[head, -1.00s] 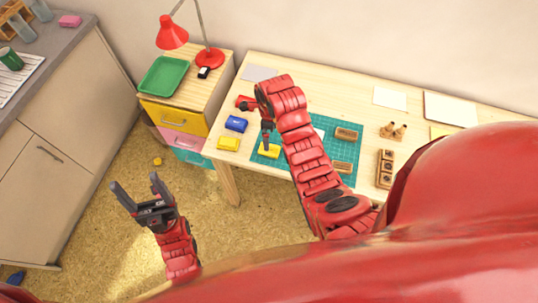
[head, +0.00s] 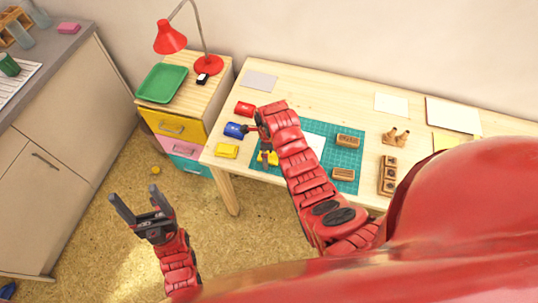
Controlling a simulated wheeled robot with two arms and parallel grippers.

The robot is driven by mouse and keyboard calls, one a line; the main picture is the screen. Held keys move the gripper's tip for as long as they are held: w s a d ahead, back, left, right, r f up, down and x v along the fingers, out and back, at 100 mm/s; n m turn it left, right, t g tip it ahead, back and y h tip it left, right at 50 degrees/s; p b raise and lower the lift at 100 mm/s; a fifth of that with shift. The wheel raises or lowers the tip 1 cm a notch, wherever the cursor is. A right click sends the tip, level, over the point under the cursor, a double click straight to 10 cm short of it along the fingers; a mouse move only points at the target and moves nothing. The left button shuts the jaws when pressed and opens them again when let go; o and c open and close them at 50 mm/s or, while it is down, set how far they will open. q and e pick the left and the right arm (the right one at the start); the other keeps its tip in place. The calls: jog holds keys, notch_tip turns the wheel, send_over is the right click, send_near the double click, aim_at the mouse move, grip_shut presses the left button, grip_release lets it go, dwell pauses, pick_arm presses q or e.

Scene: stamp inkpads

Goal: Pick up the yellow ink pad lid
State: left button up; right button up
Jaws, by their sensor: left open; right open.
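Two yellow ink pad pieces show in the head view. One (head: 227,151) lies on the bare wood at the table's left front. The other (head: 273,158) lies at the left edge of the green mat, partly hidden by my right gripper (head: 265,158). I cannot tell for sure which one is the lid. My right gripper points down at the piece on the mat, with its fingers over or around it. It is open, and contact is too small to make out. My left gripper (head: 135,193) is open and empty above the floor, left of the table.
A blue pad (head: 233,130) and a red pad (head: 245,108) lie behind the yellow one. The green cutting mat (head: 346,160) bears white paper and wooden stamps (head: 347,141). A drawer cabinet with a green tray (head: 161,83) and red lamp (head: 171,38) stands left of the table.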

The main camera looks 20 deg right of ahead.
jog(key=c, duration=1.4)
jog(key=shift+r, duration=0.1)
